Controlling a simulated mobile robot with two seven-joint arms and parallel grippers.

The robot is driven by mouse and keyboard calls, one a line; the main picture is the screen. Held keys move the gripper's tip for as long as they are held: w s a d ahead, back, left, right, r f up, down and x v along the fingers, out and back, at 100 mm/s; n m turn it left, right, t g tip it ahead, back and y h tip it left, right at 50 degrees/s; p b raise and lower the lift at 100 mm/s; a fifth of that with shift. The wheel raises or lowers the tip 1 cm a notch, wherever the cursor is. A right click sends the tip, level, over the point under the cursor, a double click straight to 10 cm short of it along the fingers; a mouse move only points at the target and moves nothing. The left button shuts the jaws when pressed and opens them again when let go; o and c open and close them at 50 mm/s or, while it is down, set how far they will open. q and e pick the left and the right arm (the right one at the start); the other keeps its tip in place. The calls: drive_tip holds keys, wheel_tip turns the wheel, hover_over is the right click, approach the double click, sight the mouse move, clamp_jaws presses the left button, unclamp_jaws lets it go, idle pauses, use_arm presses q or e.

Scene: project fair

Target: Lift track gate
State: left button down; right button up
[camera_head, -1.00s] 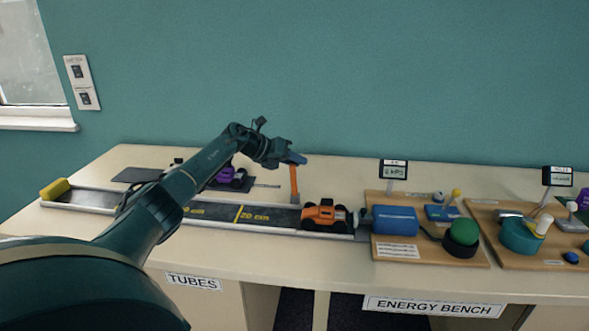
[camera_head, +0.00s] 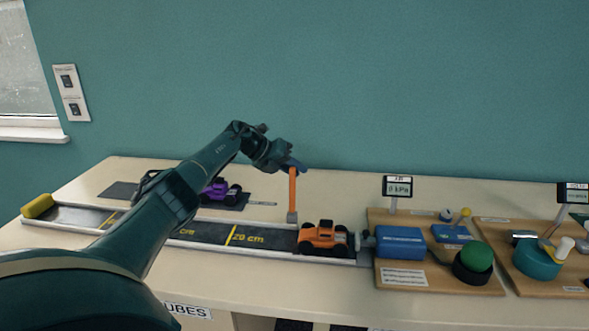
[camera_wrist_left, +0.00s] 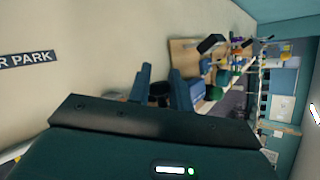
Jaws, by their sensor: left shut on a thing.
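The track gate (camera_head: 292,192) is an orange bar that stands upright at the far side of the track (camera_head: 205,231), on a small grey foot. My left gripper (camera_head: 294,168) is at the top of the bar and is shut on it. The left wrist view shows the dark blue fingers (camera_wrist_left: 160,86), but the bar between them cannot be made out there. An orange toy car (camera_head: 324,236) stands on the track just right of the gate. My left arm hides part of the track's left half. My right gripper is not in view.
A purple car (camera_head: 218,191) stands on a dark mat behind the track. A yellow block (camera_head: 38,206) closes the left end. A wooden board (camera_head: 440,275) with a blue box (camera_head: 401,242) and a green button (camera_head: 476,257) is to the right. The table behind the gate is clear.

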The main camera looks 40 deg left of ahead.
use_arm(q)
drive_tip(key=shift+a+f, duration=0.1)
drive_tip(key=shift+f, duration=0.2)
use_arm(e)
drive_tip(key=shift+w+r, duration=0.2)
use_arm(q)
drive_tip(key=c, duration=1.3)
unclamp_jaws()
drive_tip(key=shift+f, duration=0.1)
drive_tip(key=shift+c, duration=0.2)
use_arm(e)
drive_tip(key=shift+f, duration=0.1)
use_arm(q)
drive_tip(key=shift+r, duration=0.2)
drive_tip(key=shift+s+a+r, duration=0.15)
drive_tip(key=b+v, duration=0.1)
drive_tip(key=v, duration=1.1)
drive_tip(key=shift+s+r, duration=0.2)
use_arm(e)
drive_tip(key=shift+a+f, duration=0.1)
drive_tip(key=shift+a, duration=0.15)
use_arm(q)
drive_tip(key=shift+f, duration=0.1)
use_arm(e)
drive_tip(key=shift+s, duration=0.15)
